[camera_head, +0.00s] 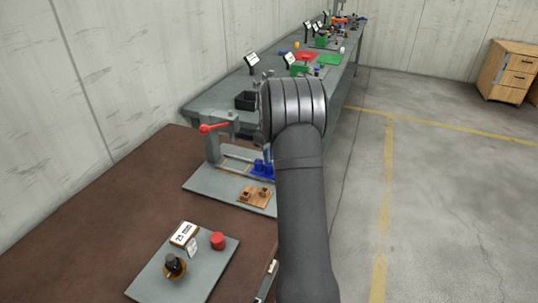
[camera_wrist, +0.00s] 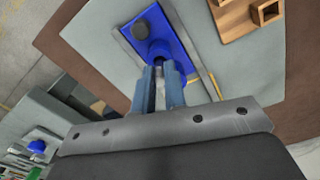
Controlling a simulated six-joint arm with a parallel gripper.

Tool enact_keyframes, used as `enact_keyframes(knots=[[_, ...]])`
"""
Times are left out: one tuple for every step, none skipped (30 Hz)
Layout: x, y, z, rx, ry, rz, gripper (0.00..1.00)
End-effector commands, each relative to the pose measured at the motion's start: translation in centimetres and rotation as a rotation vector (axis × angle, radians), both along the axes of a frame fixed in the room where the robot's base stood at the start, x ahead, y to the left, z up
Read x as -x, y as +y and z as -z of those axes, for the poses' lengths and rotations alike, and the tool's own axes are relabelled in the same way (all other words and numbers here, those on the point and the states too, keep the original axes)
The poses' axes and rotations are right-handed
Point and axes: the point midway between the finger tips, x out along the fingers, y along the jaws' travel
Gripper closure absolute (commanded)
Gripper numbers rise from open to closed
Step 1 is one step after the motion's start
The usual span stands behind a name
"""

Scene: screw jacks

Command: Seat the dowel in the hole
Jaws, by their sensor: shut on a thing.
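In the wrist view, my gripper (camera_wrist: 160,72) has its two fingers close together over the near end of a blue block (camera_wrist: 165,38). A small dark piece shows between the fingertips. It may be the dowel, but most of it is hidden, and I cannot tell whether it touches the block. In the head view, the blue block (camera_head: 262,168) sits on a grey plate (camera_head: 207,184), partly behind my arm. The fingertips there are mostly hidden.
A grey frame (camera_head: 213,151) with a red-knobbed lever (camera_head: 204,129) stands beside the block. A wooden holder (camera_head: 254,196) is on the plate's near side. A front plate (camera_head: 150,286) carries a labelled card (camera_head: 183,234), a red cylinder (camera_head: 218,241) and a black knob (camera_head: 174,263). Brown tabletop is clear at left.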

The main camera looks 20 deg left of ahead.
Motion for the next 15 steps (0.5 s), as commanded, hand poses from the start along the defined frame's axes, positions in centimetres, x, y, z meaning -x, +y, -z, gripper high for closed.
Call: enact_keyframes(knots=[[-0.01,0.0,-0.02,0.0,0.0,0.0,1.0],[-0.01,-0.01,-0.03,0.0,0.0,0.0,1.0],[-0.01,-0.01,-0.01,0.0,0.0,0.0,1.0],[-0.01,-0.01,0.05,0.0,0.0,0.0,1.0],[0.0,-0.02,0.13,0.0,0.0,0.0,1.0],[0.01,-0.02,0.26,0.001,0.001,0.0,1.0],[0.01,-0.03,0.35,0.001,0.001,0.0,1.0],[0.01,-0.02,0.34,0.0,0.0,0.0,0.85],[0.01,-0.02,0.32,0.0,0.0,0.0,0.77],[0.01,-0.02,0.32,0.0,0.0,0.0,0.71],[0.01,-0.02,0.32,0.0,0.0,0.0,0.67],[0.01,-0.02,0.32,0.0,0.0,0.0,0.67],[0.01,-0.02,0.31,0.0,0.0,0.0,0.67],[0.01,-0.02,0.31,0.0,0.0,0.0,0.67],[0.0,-0.02,0.31,0.0,0.0,0.0,0.67]])
